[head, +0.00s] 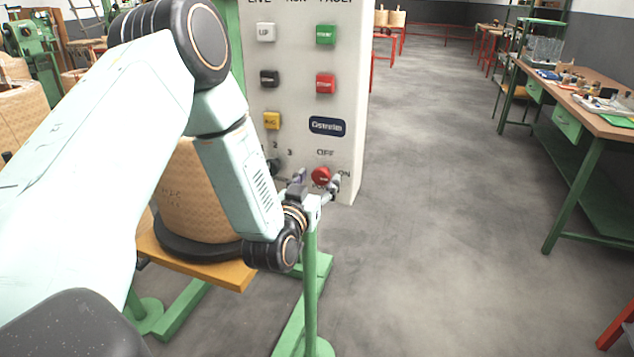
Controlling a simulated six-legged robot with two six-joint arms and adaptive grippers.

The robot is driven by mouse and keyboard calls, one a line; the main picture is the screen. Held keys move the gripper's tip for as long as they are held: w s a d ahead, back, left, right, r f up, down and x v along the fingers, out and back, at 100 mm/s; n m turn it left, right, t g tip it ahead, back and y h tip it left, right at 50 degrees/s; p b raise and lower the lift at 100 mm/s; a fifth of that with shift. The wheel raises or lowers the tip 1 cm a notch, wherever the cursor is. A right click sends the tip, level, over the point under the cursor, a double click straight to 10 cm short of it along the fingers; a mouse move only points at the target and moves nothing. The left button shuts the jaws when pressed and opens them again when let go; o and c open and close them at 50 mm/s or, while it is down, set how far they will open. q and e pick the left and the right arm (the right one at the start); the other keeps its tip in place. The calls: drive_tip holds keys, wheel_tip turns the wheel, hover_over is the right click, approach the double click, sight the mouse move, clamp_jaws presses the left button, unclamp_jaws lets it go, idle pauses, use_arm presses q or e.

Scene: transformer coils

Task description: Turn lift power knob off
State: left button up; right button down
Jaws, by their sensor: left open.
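The lift power knob (320,175) is red and round. It sits low on the pale control panel (352,75), with an "OFF" label above it and an "ON" label to its right. My left gripper (318,182) is open in front of the panel, with its fingers to the left and right of the red knob. I cannot tell whether the fingers touch it. The way the knob points is too small to tell. My right gripper is not in view.
The panel also bears white, black and yellow buttons on the left and green and red ones (326,83) on the right. A black selector (274,167) is beside my gripper. A green post (310,290) stands below. A workbench (590,115) is at the right; the floor between is clear.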

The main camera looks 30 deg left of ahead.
use_arm(q)
drive_tip(key=shift+d+r, duration=0.15)
drive_tip(key=shift+d, duration=0.2)
drive_tip(key=shift+c, duration=1)
drive_tip(key=shift+a, duration=0.2)
drive_tip(key=c, duration=0.4)
drive_tip(key=shift+d, duration=0.1)
drive_tip(key=c, duration=0.6)
drive_tip(key=shift+o, duration=0.2)
